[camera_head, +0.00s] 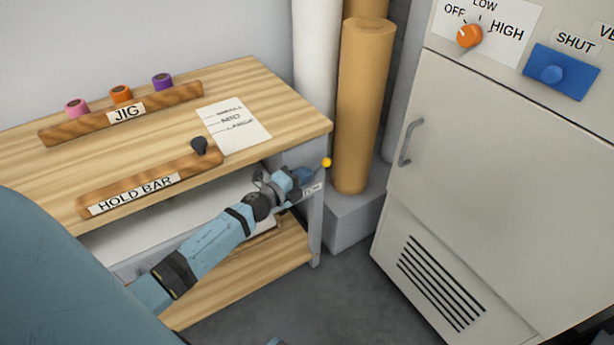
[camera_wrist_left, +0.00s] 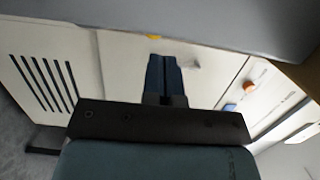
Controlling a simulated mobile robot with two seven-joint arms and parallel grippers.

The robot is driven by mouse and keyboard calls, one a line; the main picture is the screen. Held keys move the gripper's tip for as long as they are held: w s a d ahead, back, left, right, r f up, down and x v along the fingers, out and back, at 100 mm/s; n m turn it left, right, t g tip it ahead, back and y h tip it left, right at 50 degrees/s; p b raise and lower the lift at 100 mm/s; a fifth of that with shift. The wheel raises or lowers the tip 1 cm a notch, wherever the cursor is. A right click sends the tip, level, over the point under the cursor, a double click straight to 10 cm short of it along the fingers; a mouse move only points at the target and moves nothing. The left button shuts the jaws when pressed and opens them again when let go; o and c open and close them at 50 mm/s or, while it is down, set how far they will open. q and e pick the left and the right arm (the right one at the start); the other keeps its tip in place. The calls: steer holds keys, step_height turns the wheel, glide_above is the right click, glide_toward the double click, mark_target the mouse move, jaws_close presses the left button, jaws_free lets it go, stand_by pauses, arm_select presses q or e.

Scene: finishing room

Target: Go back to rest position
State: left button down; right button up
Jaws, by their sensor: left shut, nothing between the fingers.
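My left arm reaches in from the lower left in the head view. Its left gripper (camera_head: 304,177) is at the right front corner of the wooden bench (camera_head: 235,88), below the top's edge. A small yellow knob (camera_head: 326,162) is just beyond the fingertips; I cannot tell whether they touch. In the left wrist view the blue fingers (camera_wrist_left: 163,72) are together and empty, with a bit of yellow (camera_wrist_left: 153,37) near their tips.
A white cabinet (camera_head: 470,150) with an orange dial (camera_head: 470,36) and blue switch (camera_head: 552,74) stands right. A brown roll (camera_head: 365,110) stands behind the bench corner. The hold bar (camera_head: 150,185) and jig (camera_head: 122,113) lie on the bench. Grey floor (camera_head: 330,295) is open in front.

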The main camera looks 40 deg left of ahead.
arm_select(q)
steer(key=v, duration=0.9)
steer(key=shift+s+r+p, duration=0.2)
steer(key=shift+r+p, duration=0.2)
arm_select(e)
steer(key=shift+w+d+f, duration=0.1)
steer(key=shift+w+f, duration=0.05)
steer(key=shift+w, duration=0.05)
